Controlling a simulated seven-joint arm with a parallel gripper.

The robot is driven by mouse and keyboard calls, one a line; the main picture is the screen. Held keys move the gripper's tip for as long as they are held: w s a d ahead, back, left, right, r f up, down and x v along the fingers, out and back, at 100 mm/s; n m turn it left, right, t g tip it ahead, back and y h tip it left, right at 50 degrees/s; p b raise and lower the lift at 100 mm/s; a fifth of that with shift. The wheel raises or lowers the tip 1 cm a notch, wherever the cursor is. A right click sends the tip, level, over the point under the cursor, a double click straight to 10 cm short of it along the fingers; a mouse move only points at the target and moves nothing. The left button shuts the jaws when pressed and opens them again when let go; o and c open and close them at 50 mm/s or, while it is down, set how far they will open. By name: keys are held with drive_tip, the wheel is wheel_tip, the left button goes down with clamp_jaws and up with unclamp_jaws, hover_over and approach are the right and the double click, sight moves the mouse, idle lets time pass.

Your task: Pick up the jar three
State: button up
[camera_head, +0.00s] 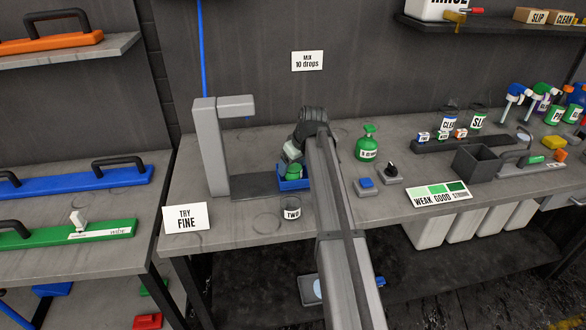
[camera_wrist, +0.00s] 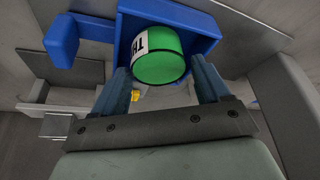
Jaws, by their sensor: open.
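Jar three is a green jar (camera_wrist: 160,68) with a white label that reads "TH" as far as it shows. It sits in a blue holder (camera_wrist: 197,22) with raised walls. In the head view the jar (camera_head: 293,173) shows as a small green shape in the blue holder (camera_head: 291,186) on the bench. My gripper (camera_wrist: 162,82) is open, with one finger on each side of the jar's near end. In the head view my gripper (camera_head: 292,158) is just above the jar and partly hides it. I cannot tell whether the fingers touch it.
A jar labelled "TWO" (camera_head: 291,211) stands in front of the holder. A grey stand (camera_head: 210,145) rises to its left. A green bottle (camera_head: 366,143) and a blue button box (camera_head: 366,187) are to the right of my arm. Bare bench lies around jar two.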

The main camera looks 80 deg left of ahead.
drive_tip(key=shift+c, duration=0.3)
drive_tip(key=c, duration=0.7)
drive_tip(key=shift+r, duration=0.1)
drive_tip(key=shift+c, duration=0.2)
